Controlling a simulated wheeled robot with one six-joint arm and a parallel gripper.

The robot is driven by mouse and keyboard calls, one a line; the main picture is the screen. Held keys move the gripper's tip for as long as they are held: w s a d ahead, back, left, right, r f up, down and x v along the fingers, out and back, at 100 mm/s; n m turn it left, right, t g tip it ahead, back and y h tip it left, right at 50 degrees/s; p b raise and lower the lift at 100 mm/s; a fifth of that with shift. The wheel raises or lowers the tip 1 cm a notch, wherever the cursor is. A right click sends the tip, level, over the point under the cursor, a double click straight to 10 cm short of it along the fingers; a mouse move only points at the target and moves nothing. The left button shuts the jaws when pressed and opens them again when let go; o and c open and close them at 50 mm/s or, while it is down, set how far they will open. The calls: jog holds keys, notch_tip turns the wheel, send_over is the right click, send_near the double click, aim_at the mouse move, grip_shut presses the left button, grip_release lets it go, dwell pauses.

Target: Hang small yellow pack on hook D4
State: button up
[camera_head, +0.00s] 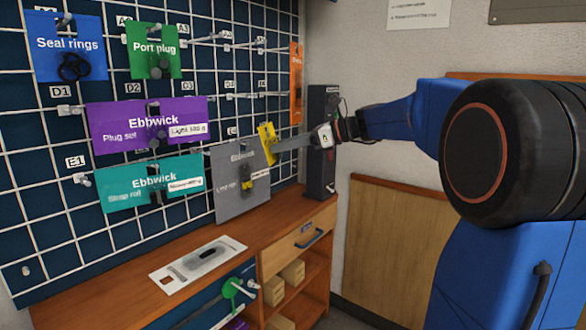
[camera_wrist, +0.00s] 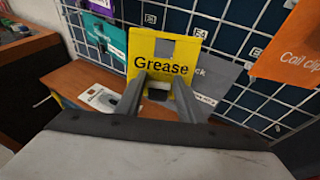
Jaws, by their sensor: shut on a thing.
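The small yellow pack (camera_head: 267,143) is held at the end of my gripper (camera_head: 278,146), in front of the pegboard's right part. In the wrist view the yellow pack (camera_wrist: 158,50) reads "Grease" and has a cut-out near its top. Both fingers of my gripper (camera_wrist: 159,92) are at its lower part. In the head view a row of hooks runs right from label D1 (camera_head: 60,92). The bare hooks around D4 (camera_head: 236,96) look empty, but the small label there is hard to read. In the wrist view label E4 (camera_wrist: 199,32) shows just above the pack.
A grey pack (camera_head: 228,200) hangs just left of and below the yellow one. Purple (camera_head: 105,128), teal (camera_head: 120,190) and orange (camera_head: 296,85) packs hang nearby. A dark upright box (camera_head: 321,110) stands right of the board. A white pack (camera_head: 197,264) lies on the wooden bench (camera_head: 275,222).

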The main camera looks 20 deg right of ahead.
notch_tip(320, 180, up, 9)
jog(key=w+d+m+t+y, duration=0.1)
jog(key=m+t, duration=0.1)
jog(key=t, duration=0.2)
jog(key=w+a+f, duration=0.1)
jog(key=w+a, duration=0.3)
jog(key=w, duration=0.4)
jog(key=shift+w+a+f, duration=0.25)
jog(key=shift+a, duration=0.15)
dwell(0.7)
dwell(0.6)
jog(key=o, duration=1.1)
jog(key=shift+o, duration=0.2)
jog(key=v, duration=1.7)
